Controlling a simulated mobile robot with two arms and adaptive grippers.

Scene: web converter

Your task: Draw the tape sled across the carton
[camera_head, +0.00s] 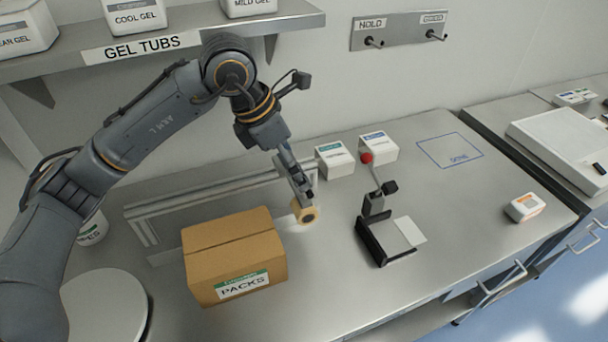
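The carton (232,252), a brown box with a "PACKS" label on its front, sits on the steel bench with its top flaps closed. A seam runs across its top, and I see no tape along it. My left gripper (304,197) points down just right of the carton's back right corner. It is shut on the tape sled (308,215), which shows as a small tan roll with a dark core. The roll is beside the carton and apart from it; whether it touches the bench is hard to tell. My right gripper is out of view.
A metal rail (215,195) runs behind the carton. A black lever device (374,225) with a red knob stands to the right. Two small white boxes (334,160) are behind it. An outlined square (450,151) is empty. A gel tub shelf (190,35) hangs above.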

